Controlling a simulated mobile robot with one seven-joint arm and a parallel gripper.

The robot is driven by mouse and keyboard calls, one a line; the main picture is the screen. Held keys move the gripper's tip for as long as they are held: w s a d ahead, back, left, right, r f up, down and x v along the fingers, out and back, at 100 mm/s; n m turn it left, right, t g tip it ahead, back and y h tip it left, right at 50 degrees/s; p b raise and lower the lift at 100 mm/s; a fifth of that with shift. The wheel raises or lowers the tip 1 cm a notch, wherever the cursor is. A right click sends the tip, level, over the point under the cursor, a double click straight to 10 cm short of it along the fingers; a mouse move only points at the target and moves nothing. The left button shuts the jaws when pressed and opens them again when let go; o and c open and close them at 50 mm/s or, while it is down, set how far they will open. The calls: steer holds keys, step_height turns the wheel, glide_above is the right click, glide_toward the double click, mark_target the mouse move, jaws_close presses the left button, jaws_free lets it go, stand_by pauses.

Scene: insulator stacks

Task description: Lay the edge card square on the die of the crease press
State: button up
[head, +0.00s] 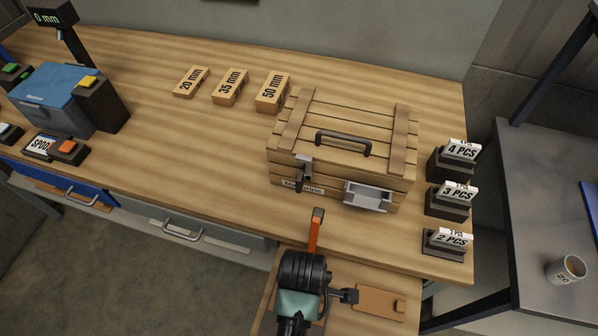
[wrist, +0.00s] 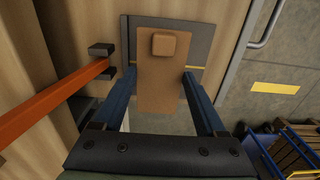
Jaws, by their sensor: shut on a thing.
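The tan edge card (wrist: 160,95), with a small raised block near its far end, is between the two blue fingers of my gripper (wrist: 162,76). In the head view the card (head: 375,301) extends to the right from my gripper (head: 350,296). In the wrist view it overlaps a dark grey plate with yellow marks (wrist: 203,40), which looks like the die. The card covers much of the plate and looks slightly turned against it. I cannot tell whether they touch. The orange press lever (wrist: 50,102) is to the left; in the head view it (head: 315,232) stands raised.
A wooden crate (head: 345,130) stands behind on the bench. Labelled blocks (head: 273,93) lie to its left and several count signs (head: 447,241) stand at the right edge. A cup (head: 567,269) is on the grey side table. The bench's middle left is clear.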

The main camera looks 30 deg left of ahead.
steer(key=shift+a+f, duration=0.1)
steer(key=shift+f, duration=2.3)
steer(key=shift+f, duration=0.1)
steer(key=o, duration=1)
steer(key=shift+o, duration=0.2)
step_height(320, 180, up, 11)
steer(key=shift+w+r+p, duration=0.1)
steer(key=shift+p, duration=0.3)
steer(key=shift+r, duration=0.55)
